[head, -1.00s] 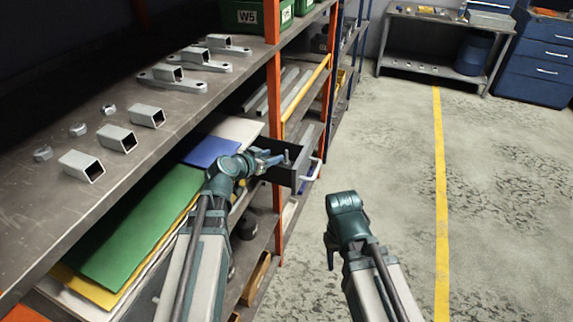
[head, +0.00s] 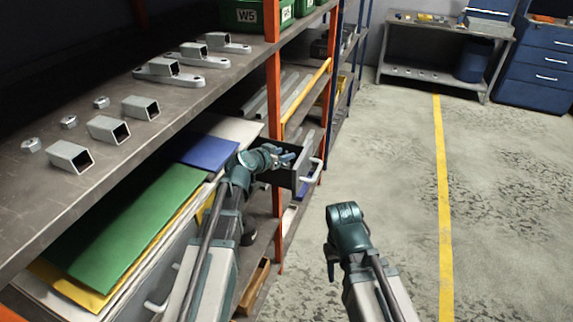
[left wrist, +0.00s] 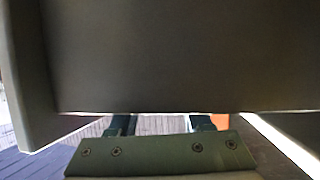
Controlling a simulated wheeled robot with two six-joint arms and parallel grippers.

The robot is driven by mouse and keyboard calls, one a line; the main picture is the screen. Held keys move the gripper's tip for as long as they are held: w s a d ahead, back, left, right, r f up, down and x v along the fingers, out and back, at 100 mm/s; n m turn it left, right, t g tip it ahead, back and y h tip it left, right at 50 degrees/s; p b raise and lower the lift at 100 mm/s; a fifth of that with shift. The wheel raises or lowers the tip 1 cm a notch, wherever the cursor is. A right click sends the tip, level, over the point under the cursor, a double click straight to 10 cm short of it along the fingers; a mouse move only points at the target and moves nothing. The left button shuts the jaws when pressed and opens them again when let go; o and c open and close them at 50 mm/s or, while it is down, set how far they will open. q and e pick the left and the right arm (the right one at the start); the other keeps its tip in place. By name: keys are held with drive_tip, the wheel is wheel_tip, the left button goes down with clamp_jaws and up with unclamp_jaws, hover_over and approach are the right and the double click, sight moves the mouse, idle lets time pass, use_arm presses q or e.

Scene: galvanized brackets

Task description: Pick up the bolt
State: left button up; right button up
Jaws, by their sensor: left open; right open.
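I cannot make out a bolt clearly in either current view; the gripper covers part of the drawer's inside. My right gripper (head: 331,262) hangs over the floor at the lower middle, away from the shelves; its fingers are barely visible.
The upper shelf (head: 60,200) holds several square-tube brackets (head: 140,107) and hex nuts (head: 69,122). Below lie green (head: 125,215) and blue (head: 205,151) sheets. An orange post (head: 273,100) stands beside the drawer. The floor (head: 395,180) to the right is clear.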

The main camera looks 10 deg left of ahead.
use_arm(q)
clamp_jaws()
drive_tip(key=shift+r, duration=0.2)
idle(0.3)
wheel_tip(320, 180, up, 10)
drive_tip(key=p, duration=1)
